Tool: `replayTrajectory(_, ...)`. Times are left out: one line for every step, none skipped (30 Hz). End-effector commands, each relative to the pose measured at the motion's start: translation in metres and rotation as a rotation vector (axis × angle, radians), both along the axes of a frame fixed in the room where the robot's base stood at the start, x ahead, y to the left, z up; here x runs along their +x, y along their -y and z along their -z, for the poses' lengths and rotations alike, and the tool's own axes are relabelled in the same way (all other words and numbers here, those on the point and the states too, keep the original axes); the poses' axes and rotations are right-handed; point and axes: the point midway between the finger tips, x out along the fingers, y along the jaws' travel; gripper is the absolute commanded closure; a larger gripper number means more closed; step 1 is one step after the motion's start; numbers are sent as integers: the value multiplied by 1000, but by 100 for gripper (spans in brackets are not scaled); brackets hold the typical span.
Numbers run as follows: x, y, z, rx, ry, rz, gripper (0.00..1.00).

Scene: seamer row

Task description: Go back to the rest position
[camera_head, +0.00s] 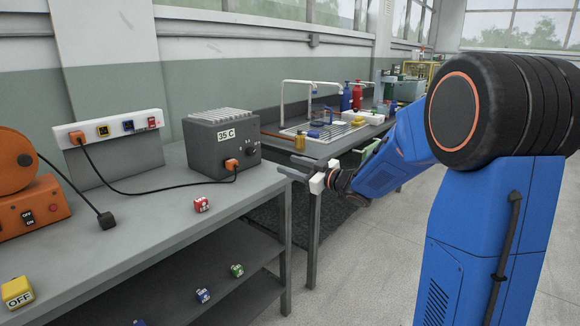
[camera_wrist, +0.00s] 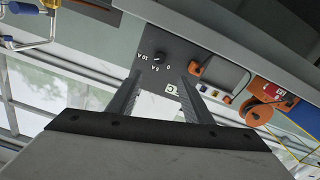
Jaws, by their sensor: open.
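My gripper (camera_head: 303,178) is at the end of my blue arm, just right of the grey bench's right end in the head view. Its two fingers (camera_wrist: 158,98) stand apart with nothing between them in the wrist view. Beyond the fingers, the wrist view shows the grey box with a dial (camera_wrist: 155,55), rotated in the picture. In the head view this grey box (camera_head: 222,150), marked 35 C, stands on the bench, left of and apart from my gripper.
The grey bench (camera_head: 165,215) carries a power strip (camera_head: 110,130), an orange machine (camera_head: 25,185), a red block (camera_head: 201,205) and a yellow OFF block (camera_head: 17,292). A lower shelf holds small blocks. A sink bench (camera_head: 318,148) stands behind. Floor (camera_head: 370,260) is clear below my arm.

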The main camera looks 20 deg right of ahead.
Motion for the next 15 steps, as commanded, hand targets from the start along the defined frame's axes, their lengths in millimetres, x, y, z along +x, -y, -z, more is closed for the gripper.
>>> replayTrajectory(0,0,0,0,0,0,54)
replayTrajectory(0,0,0,0,0,0,54)
replayTrajectory(0,0,0,0,-1,1,54)
replayTrajectory(0,0,-1,-2,0,3,54)
replayTrajectory(0,1,-1,-4,-1,9,54)
replayTrajectory(-1,2,-3,-9,-3,23,54)
replayTrajectory(-2,3,-4,-15,-5,36,54)
replayTrajectory(-3,5,-6,-21,-10,56,54)
replayTrajectory(-5,8,-9,-32,-17,87,54)
replayTrajectory(-7,11,-11,-40,-25,116,54)
replayTrajectory(-10,15,-13,-51,-32,146,54)
replayTrajectory(-15,20,-16,-64,-47,191,54)
replayTrajectory(-19,24,-18,-72,-59,227,54)
replayTrajectory(-24,29,-20,-83,-74,263,54)
replayTrajectory(-31,36,-21,-93,-95,309,54)
